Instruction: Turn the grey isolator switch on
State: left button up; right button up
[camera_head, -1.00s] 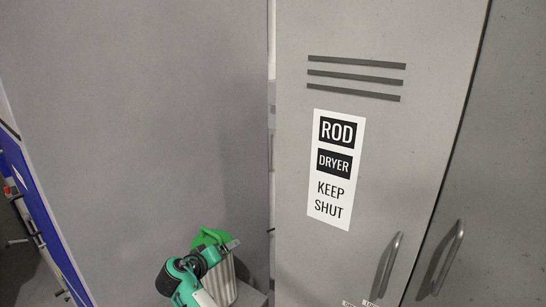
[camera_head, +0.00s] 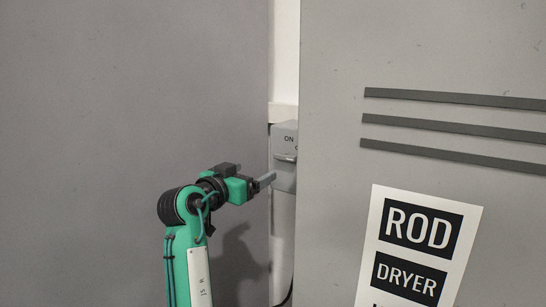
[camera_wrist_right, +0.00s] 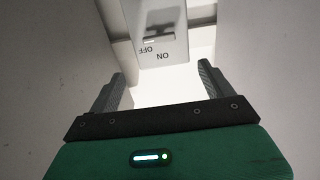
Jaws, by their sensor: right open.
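The grey isolator switch (camera_head: 284,150) is a small box in the narrow gap between the grey panel and the cabinet, partly hidden by the cabinet's edge. ON shows on it, and a second label is cut off. A light handle bar lies across its front. In the right wrist view the switch (camera_wrist_right: 160,52) appears upside down, with OFF and ON printed near its handle. My right gripper (camera_head: 268,181) is open and empty, just left of and below the switch's handle. In the wrist view its fingers stand apart with the switch beyond them. My left gripper is out of view.
A large grey panel (camera_head: 110,90) fills the left. The grey rod dryer cabinet (camera_head: 335,150) stands close on the right, with dark slats and a label (camera_head: 418,250). A pale pipe (camera_head: 283,235) runs down below the switch. The gap around the switch is narrow.

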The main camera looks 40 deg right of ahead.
aim_at(283, 157)
jog(key=p+x, duration=0.7)
jog(key=x, duration=0.5)
jog(key=shift+d+r+p, duration=0.1)
jog(key=shift+d+p, duration=0.2)
jog(key=shift+d, duration=0.05)
jog(key=shift+w+d, duration=0.15)
jog(key=shift+d, duration=0.3)
jog(key=c, duration=1)
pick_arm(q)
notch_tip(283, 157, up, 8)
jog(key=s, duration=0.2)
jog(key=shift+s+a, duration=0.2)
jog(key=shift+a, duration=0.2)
